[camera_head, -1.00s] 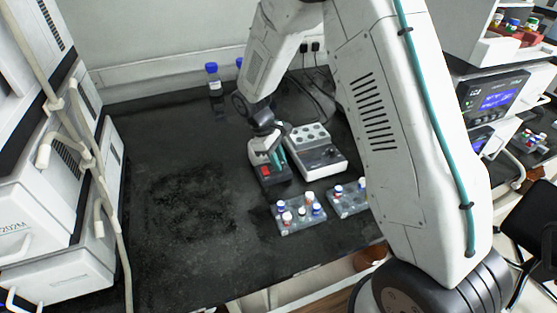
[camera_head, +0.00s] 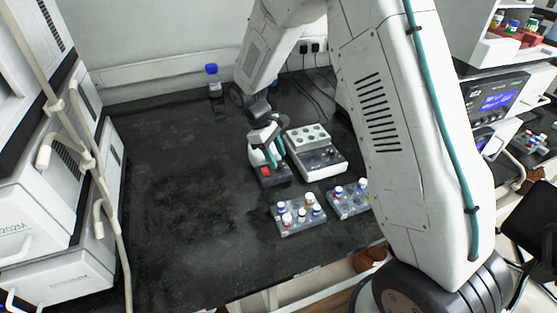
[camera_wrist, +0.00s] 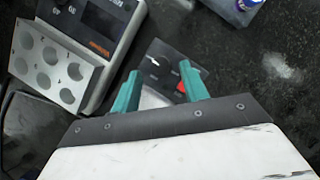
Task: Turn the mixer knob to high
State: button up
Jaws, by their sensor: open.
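The mixer (camera_head: 271,181) is a small dark box on the black bench with a red switch (camera_head: 266,171) on its face. In the wrist view its dark panel (camera_wrist: 148,50) shows a small black knob (camera_wrist: 155,61) with a light pointer mark. The red switch (camera_wrist: 181,87) lies nearer the right finger. My gripper (camera_wrist: 159,68) has two teal fingers, spread apart and empty, with the knob between their tips in the picture. Contact cannot be told. In the head view my gripper (camera_head: 271,157) is over the mixer and hides part of its top, including the knob.
A heating block (camera_head: 318,157) with round wells stands close right of the mixer. Two vial racks (camera_head: 299,228) (camera_head: 350,206) sit in front. A blue-capped bottle (camera_head: 215,88) stands behind. The bench left of the mixer is clear.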

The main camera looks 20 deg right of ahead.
aim_at(273, 171)
jog(key=v, duration=0.5)
jog(key=shift+r, duration=0.1)
dwell(0.3)
jog(key=s+d+r+m+t+y, duration=0.1)
jog(key=s+r+m, duration=0.2)
jog(key=s+r, duration=0.3)
jog(key=s+d+r+m+t+y, duration=0.1)
jog(key=s+r, duration=0.6)
jog(key=s, duration=0.8)
jog(key=s+d+r+m+t+y, duration=0.1)
jog(key=s+d+r+m+t, duration=0.1)
jog(key=s+r, duration=0.4)
jog(key=s+d+m, duration=0.1)
jog(key=s+m, duration=0.1)
jog(key=s, duration=0.3)
jog(key=shift+s+d+r+m+t, duration=0.2)
jog(key=shift+s+r+m+t, duration=0.1)
jog(key=shift+s+r+m, duration=0.1)
